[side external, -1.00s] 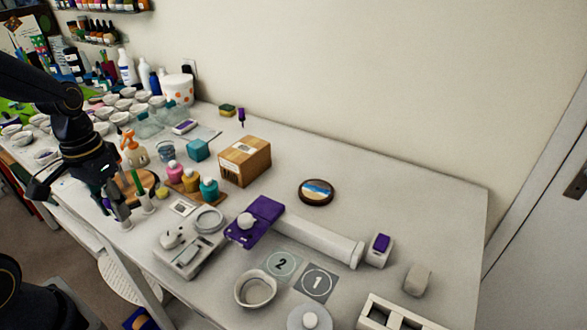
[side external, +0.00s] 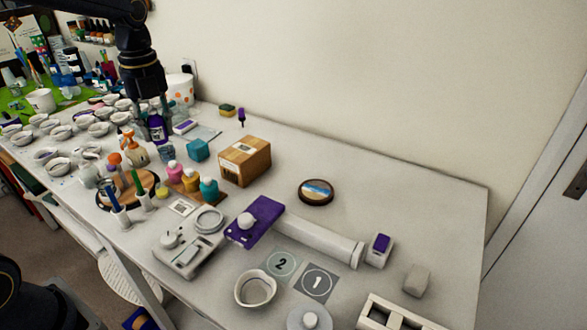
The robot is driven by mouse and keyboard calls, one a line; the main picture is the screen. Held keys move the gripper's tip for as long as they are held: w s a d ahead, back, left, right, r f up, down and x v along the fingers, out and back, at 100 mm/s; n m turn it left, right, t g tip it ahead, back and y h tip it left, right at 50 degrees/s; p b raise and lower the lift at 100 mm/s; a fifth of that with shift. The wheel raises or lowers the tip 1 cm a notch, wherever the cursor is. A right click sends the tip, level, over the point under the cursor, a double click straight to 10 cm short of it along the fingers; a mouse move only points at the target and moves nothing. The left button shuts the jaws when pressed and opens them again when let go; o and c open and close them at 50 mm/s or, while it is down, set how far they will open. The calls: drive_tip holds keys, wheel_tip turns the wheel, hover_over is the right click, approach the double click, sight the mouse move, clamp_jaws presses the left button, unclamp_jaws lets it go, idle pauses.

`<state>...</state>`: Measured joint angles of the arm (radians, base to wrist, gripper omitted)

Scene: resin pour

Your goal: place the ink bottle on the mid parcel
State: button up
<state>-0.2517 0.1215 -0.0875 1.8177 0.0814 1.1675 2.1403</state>
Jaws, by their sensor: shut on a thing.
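A dark purple ink bottle (side external: 157,129) with a pale label is held upright in my gripper (side external: 154,116), at the upper left of the side external view. My gripper points down and its fingers are closed around the bottle's upper part. The bottle is behind the glass jar and left of the parcel; I cannot tell its exact height above the table.
A teal cube (side external: 198,149) and a glass jar (side external: 166,154) lie between bottle and parcel. Small colored bottles on a wooden board (side external: 174,187) stand in front. A white spotted bucket (side external: 180,89) is behind. The table right of the parcel is mostly clear around a round coaster (side external: 316,191).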

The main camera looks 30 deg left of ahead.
drive_tip(key=w+d+m, duration=0.3)
drive_tip(key=w, duration=0.3)
hover_over(237, 152)
drive_tip(key=s, duration=0.1)
drive_tip(key=shift+t, duration=0.3)
wheel_tip(237, 152, down, 10)
drive_tip(key=shift+d+r, duration=0.15)
drive_tip(key=shift+w+f, duration=0.35)
drive_tip(key=shift+f, duration=1.6)
drive_tip(key=shift+f, duration=0.15)
drive_tip(key=o, duration=1.1)
drive_tip(key=shift+c, duration=0.2)
